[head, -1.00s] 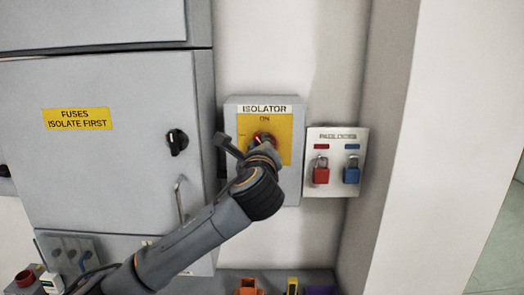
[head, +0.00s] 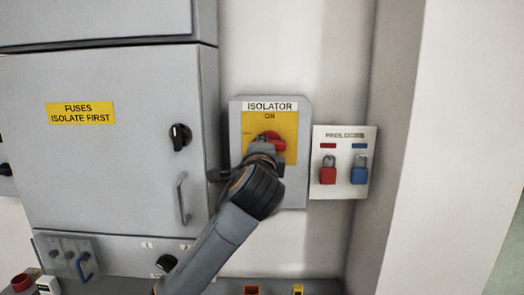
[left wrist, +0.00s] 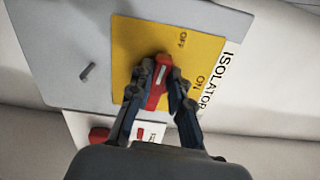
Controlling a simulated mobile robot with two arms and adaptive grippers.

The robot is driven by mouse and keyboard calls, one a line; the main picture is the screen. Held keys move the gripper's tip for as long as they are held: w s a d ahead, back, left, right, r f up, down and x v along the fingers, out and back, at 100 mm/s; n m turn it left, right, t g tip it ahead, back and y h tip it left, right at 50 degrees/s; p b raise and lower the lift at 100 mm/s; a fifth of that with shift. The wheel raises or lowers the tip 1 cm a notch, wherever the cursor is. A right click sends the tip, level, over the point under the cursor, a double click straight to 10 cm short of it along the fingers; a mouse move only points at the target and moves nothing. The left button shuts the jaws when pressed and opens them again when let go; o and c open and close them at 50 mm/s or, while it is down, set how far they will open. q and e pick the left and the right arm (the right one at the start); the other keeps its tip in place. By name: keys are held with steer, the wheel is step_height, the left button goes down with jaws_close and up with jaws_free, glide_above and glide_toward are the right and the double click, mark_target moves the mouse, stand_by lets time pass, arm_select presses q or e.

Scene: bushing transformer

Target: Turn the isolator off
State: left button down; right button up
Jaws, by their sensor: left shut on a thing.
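The isolator (head: 302,185) is a grey wall box with a yellow plate, marked ON at the top and OFF at the left. Its red knob (head: 276,141) lies roughly sideways in the head view. In the left wrist view the knob (left wrist: 157,84) has its white mark towards the OFF side. My left gripper (left wrist: 160,80) is shut on the knob, one finger on each side. In the head view my left gripper (head: 264,147) covers the knob's lower left part. My right gripper is in neither view.
A padlock board (head: 342,134) with a red padlock (head: 328,175) and a blue padlock (head: 359,175) hangs right of the isolator. A grey cabinet (head: 110,165) with a black knob (head: 180,137) and a handle (head: 182,198) stands left, close to my arm.

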arm_select(q)
steer(key=shift+f+n, duration=0.15)
steer(key=shift+n, duration=0.35)
steer(key=c, duration=1.2)
jaws_free()
steer(key=s, duration=1.2)
